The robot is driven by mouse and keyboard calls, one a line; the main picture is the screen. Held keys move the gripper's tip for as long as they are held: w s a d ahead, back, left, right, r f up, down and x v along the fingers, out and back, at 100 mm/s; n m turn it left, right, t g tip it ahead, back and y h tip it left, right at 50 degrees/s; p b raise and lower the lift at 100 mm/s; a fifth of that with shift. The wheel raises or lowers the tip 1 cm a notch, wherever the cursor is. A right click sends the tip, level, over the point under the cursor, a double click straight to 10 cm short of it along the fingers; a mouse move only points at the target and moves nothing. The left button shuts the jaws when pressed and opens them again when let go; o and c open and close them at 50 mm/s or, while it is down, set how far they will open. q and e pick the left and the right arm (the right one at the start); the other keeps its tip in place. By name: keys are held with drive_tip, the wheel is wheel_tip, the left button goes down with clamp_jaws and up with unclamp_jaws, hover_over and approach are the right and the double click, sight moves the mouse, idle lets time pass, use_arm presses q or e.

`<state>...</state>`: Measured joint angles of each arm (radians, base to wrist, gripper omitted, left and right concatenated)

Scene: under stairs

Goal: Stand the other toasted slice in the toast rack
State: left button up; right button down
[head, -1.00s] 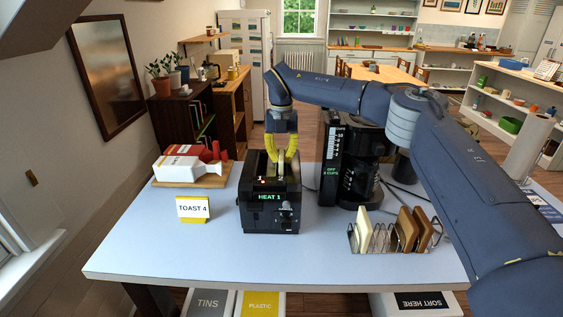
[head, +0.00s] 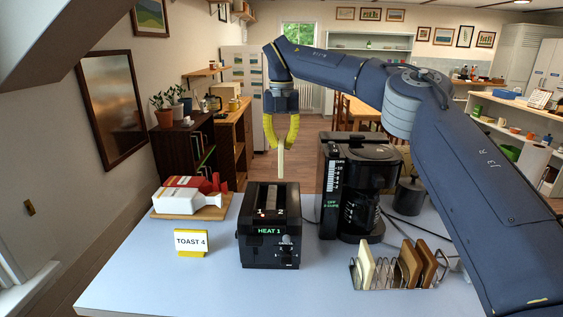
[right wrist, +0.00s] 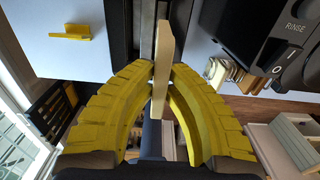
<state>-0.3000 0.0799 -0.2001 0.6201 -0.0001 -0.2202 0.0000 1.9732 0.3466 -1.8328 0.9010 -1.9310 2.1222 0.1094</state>
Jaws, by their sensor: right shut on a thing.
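My right gripper (head: 281,144) is shut on a pale, barely browned slice of bread (head: 281,164), held upright above the black toaster (head: 268,232). The right wrist view shows the slice (right wrist: 163,55) edge-on between the yellow fingers (right wrist: 160,88). The toaster's display reads HEAT 1. The wire toast rack (head: 357,272) stands at the table's front right. It holds one pale slice (head: 367,264) at its left end and two brown slices (head: 411,265) (head: 428,261) toward its right, with wire gaps between the pale and brown ones. My left gripper is not in view.
A black coffee maker (head: 350,195) stands right of the toaster, behind the rack. A TOAST 4 sign (head: 191,241) stands left of the toaster. A bread bag (head: 190,198) lies on a wooden board at the back left. The table's front left (head: 150,290) is clear.

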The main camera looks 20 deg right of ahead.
wheel_tip(320, 180, up, 13)
drive_tip(key=shift+f, duration=0.15)
idle(0.7)
